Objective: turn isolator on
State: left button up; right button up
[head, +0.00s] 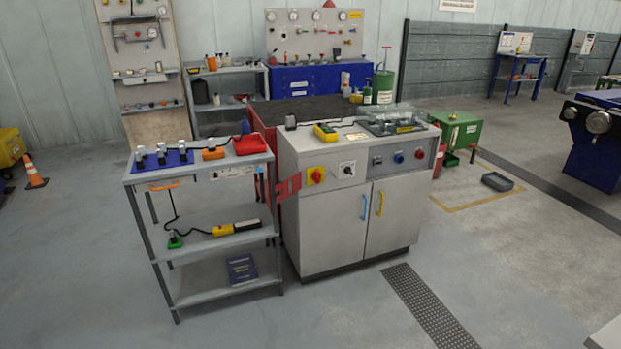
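The isolator, a red rotary knob on a yellow plate (316,176), is at the left end of the front panel of the grey cabinet (339,225). The knob's exact position is too small to read. To its right on the same panel is a black selector switch on a white plate (347,169). Further right are a blue button (398,157) and a red button (419,154). Neither of my grippers shows in the head view.
A grey shelf trolley (205,265) with tools and a red tray (250,145) stands close against the cabinet's left side. Floor in front is clear, with a dark grating (428,305).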

aim_at(316, 176)
jog(key=i+j+u, duration=0.1)
jog(key=i+u, duration=0.2)
jog(key=i, duration=1)
